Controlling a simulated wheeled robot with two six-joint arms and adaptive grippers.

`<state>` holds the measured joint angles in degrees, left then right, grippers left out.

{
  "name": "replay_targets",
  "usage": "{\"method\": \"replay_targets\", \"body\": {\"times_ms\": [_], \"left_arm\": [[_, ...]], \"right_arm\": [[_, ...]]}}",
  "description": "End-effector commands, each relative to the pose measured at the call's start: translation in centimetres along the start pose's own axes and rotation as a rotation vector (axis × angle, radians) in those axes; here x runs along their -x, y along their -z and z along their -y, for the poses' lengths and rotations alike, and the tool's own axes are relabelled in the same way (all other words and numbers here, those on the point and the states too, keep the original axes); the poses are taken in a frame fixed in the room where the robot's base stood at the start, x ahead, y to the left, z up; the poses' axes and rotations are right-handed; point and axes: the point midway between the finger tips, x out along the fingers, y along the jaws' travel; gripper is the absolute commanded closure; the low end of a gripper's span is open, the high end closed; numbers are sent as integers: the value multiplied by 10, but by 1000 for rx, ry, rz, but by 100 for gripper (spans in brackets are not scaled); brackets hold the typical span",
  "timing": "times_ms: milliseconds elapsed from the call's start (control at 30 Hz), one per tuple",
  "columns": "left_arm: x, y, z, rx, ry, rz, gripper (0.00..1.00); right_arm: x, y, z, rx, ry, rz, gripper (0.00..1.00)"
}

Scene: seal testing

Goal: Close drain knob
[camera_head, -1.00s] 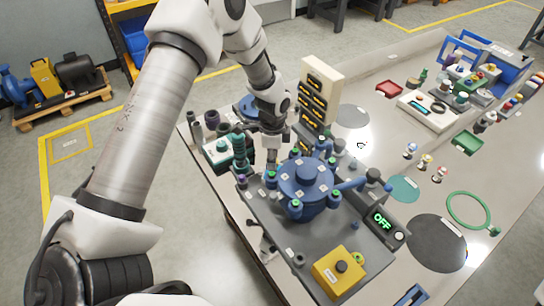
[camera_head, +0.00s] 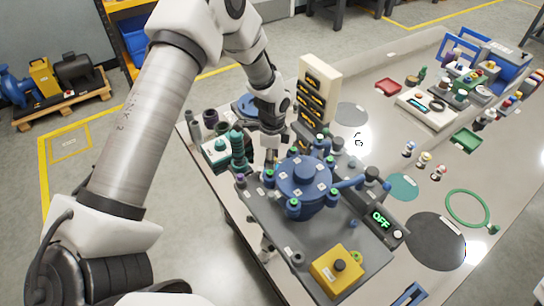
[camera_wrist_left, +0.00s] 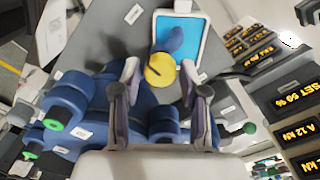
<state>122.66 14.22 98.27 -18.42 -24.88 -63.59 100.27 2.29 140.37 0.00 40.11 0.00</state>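The blue flanged vessel (camera_head: 305,182) stands on a dark grey plate near the table's left edge. My left gripper (camera_head: 271,158) points down just behind it, beside the display column. The left fingers stand apart, one on each side, with gaps visible. I cannot tell their depth relative to the knob. The knob is hidden in the head view. My right gripper is out of view.
The display column (camera_head: 318,92) stands close beside the left gripper. A teal pump-like unit (camera_head: 222,148) is to its left. A blue-screened panel (camera_wrist_left: 178,42) lies beyond the knob.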

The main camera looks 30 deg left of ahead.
Motion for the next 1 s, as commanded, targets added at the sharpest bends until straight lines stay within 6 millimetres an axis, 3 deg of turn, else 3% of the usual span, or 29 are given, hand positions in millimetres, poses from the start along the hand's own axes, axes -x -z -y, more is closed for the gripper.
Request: {"method": "replay_targets", "body": {"times_ms": [233, 633, 767, 1000], "left_arm": [[17, 1, 2, 0, 4, -2, 57], [108, 2, 2, -1, 2, 1, 57], [119, 2, 1, -1, -1, 1, 57], [120, 2, 1, -1, -1, 2, 57]], "right_arm": [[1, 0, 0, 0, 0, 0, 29], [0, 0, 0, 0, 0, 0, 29], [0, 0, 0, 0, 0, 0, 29], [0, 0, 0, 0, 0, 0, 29]]}}
